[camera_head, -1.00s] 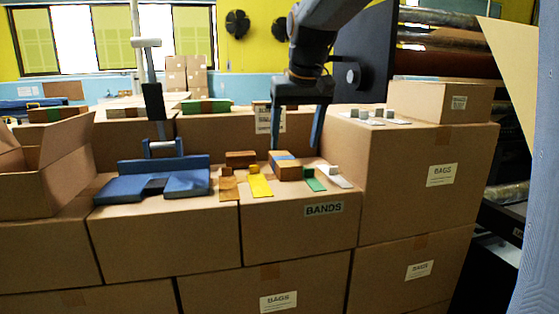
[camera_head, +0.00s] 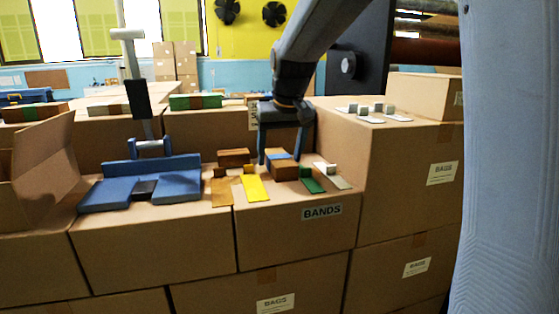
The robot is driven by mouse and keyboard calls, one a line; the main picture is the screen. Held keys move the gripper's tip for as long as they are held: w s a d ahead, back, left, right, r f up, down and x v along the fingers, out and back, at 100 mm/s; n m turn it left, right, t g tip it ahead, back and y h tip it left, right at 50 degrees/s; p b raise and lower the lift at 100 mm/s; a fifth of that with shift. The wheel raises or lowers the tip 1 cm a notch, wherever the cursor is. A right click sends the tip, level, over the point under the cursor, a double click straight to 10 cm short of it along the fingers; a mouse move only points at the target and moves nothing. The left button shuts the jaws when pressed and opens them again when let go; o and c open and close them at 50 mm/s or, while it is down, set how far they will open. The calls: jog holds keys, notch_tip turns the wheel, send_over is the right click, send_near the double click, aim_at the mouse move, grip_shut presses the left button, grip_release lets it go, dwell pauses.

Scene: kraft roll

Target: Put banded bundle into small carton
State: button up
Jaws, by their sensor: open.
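A brown bundle with a blue band (camera_head: 284,168) lies on top of the carton labelled BANDS (camera_head: 298,222). My gripper (camera_head: 281,156) is open and points down, with one finger to each side of the bundle in this view. Its fingertips are low, near the bundle's height; I cannot tell whether they touch it. An open carton (camera_head: 45,150) with raised flaps stands at the left edge, partly cut off. Its inside is mostly hidden, and I cannot tell for sure that it is the small carton.
A plain brown block (camera_head: 233,157) lies left of the bundle. Yellow (camera_head: 255,186) and green (camera_head: 312,183) strips lie nearby. A blue fixture (camera_head: 150,182) with an upright post stands between the bundle and the open carton. A taller carton stack (camera_head: 400,160) rises at right.

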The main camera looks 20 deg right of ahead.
jog(key=shift+f, duration=0.25)
jog(key=c, duration=1.3)
jog(key=shift+c, duration=0.3)
jog(key=shift+r, duration=0.15)
